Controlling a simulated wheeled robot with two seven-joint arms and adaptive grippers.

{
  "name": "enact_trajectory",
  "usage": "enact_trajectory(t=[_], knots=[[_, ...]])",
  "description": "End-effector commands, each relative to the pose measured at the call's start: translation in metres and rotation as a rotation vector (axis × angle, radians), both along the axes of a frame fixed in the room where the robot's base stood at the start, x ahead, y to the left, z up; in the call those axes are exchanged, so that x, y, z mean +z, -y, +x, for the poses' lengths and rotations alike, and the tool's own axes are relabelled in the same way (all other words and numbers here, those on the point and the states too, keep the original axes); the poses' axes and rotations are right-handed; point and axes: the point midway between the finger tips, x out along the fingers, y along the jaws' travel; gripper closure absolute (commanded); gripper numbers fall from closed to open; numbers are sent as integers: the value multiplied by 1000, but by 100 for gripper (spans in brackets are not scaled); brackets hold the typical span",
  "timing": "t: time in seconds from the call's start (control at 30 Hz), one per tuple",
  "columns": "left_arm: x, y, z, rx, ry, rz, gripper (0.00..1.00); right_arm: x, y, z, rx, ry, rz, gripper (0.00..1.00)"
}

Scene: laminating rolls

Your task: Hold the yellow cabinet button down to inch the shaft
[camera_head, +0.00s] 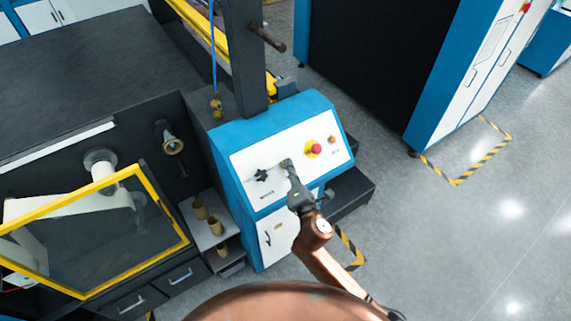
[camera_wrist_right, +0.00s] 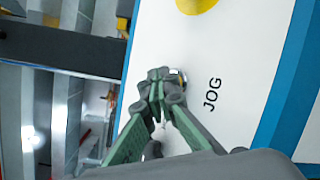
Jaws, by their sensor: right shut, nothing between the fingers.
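The cabinet (camera_head: 224,170) is blue with a sloped white panel (camera_head: 245,160). My right gripper (camera_head: 286,164) reaches up to this panel, between a black knob and a red push button. In the right wrist view my right gripper (camera_wrist_right: 159,88) is shut, with nothing between its fingers. Its fingertips lie over a round button with a silver rim (camera_wrist_right: 182,76), beside the printed word JOG (camera_wrist_right: 212,95). The fingertips hide the cap, so I cannot see its colour or whether it is pressed in. My left gripper is not in view.
The black knob (camera_head: 262,175) is left of the gripper. The red button (camera_head: 314,149) on a yellow disc is to its right, with a small orange button (camera_head: 332,139) beyond. A yellow-framed clear guard (camera_head: 150,275) stands at the left. Grey floor is open at the right.

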Motion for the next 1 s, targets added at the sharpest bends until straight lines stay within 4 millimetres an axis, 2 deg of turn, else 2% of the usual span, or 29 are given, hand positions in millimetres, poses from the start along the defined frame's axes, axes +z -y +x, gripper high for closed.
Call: enact_trajectory(t=[1.0], knots=[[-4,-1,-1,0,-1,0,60,-6,-3,4,0,-1,0,100]])
